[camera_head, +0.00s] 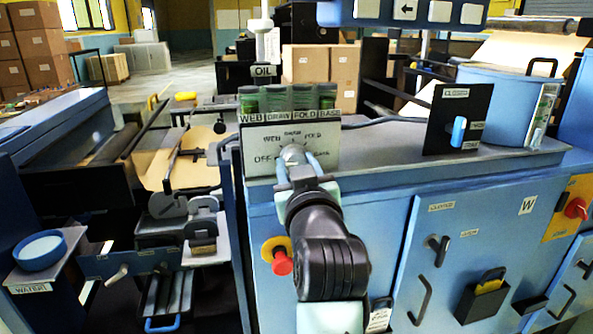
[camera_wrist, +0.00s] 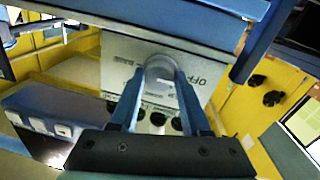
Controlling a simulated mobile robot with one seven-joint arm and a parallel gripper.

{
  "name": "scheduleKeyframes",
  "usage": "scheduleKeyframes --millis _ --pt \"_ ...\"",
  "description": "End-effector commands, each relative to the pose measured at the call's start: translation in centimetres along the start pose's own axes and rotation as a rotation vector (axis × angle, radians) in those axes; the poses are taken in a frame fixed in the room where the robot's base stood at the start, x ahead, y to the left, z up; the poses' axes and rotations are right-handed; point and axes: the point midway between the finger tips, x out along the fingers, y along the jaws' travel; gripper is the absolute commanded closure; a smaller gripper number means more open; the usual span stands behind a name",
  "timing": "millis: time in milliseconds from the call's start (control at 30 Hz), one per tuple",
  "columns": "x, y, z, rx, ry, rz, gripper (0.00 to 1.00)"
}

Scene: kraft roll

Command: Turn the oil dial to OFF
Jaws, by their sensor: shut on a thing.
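The oil dial (camera_head: 292,153) is a round pale knob on a light panel (camera_head: 261,143) under the OIL sign (camera_head: 264,70). Labels around it include WEB, DRAW, FOLD and, at the left, OFF (camera_head: 262,160). My gripper (camera_head: 299,168) reaches up to the panel from the front and is shut on the dial. In the wrist view my gripper (camera_wrist: 161,90) has a blue finger on each side of the grey dial (camera_wrist: 159,72), and OFF (camera_wrist: 196,82) shows to its right. The dial's pointer is hidden, so I cannot tell its setting.
Several green bottles (camera_head: 302,97) stand behind the panel. A red button (camera_head: 282,262) sits below it, near my arm. A black panel with a blue lever (camera_head: 458,131) and a blue pot (camera_head: 497,105) stand to the right. The blue cabinet top (camera_head: 385,175) between is clear.

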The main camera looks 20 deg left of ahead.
Motion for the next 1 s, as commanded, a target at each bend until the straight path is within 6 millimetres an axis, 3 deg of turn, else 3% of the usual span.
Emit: scheduleKeyframes --millis 467,500,667,1000 --pt "0.0 0.06 0.05 -0.018 -0.001 0.002 1.0" --pt "0.0 0.06 0.05 -0.018 0.0 0.002 0.52" --pt "0.0 0.04 0.03 -0.016 0.0 0.001 0.23" --pt "-0.19 0.02 0.04 -0.015 0.001 0.001 0.23"
